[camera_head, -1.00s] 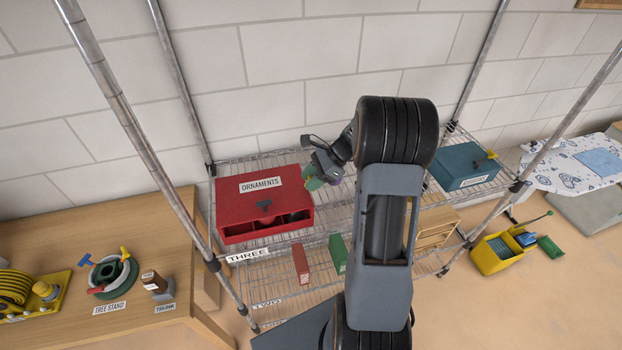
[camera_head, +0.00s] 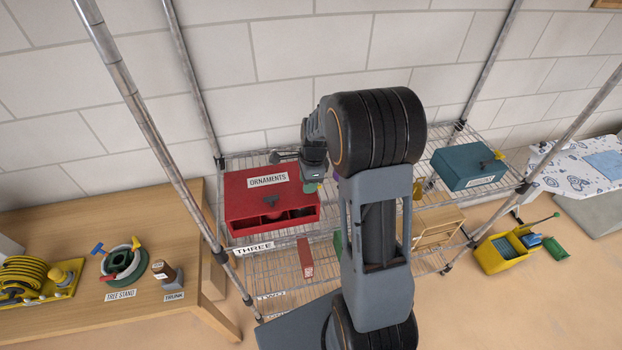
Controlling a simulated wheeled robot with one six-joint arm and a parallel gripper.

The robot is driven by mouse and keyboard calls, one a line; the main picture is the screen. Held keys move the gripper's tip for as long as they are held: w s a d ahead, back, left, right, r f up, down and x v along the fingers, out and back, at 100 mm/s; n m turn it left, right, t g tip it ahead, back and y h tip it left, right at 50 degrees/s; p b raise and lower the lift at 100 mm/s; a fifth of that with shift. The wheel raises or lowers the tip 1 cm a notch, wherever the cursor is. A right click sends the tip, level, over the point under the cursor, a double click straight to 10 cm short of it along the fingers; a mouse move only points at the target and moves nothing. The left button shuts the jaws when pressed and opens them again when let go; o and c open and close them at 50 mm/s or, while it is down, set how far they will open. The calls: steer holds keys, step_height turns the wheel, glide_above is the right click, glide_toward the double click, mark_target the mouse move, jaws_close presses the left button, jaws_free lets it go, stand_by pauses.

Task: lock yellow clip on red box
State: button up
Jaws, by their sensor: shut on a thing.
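My gripper (camera_head: 311,178) points down at the box's right end. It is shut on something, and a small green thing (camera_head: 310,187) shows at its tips. I cannot tell whether they touch the box. My arm hides what lies just right of it. No yellow clip is clear on the red box. A yellow piece (camera_head: 498,155) shows on the teal box (camera_head: 465,167) at the right.
Rack posts stand left (camera_head: 150,130) and right (camera_head: 560,130). A wooden table (camera_head: 60,225) at left holds a tree stand (camera_head: 122,263) and a trunk piece (camera_head: 164,272). A red block (camera_head: 305,257) is on the lower shelf. A yellow bin (camera_head: 497,258) stands on the floor at right.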

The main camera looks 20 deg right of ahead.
steer(key=shift+w+a+f+h+b, duration=0.1)
steer(key=shift+a+f+h+b, duration=0.25)
steer(key=shift+h, duration=0.65)
steer(key=o, duration=0.9)
steer(key=shift+f, duration=0.1)
steer(key=shift+o, duration=0.2)
step_height(320, 180, up, 14)
steer(key=a+b, duration=0.1)
steer(key=b, duration=0.1)
steer(key=shift+w+f, duration=0.1)
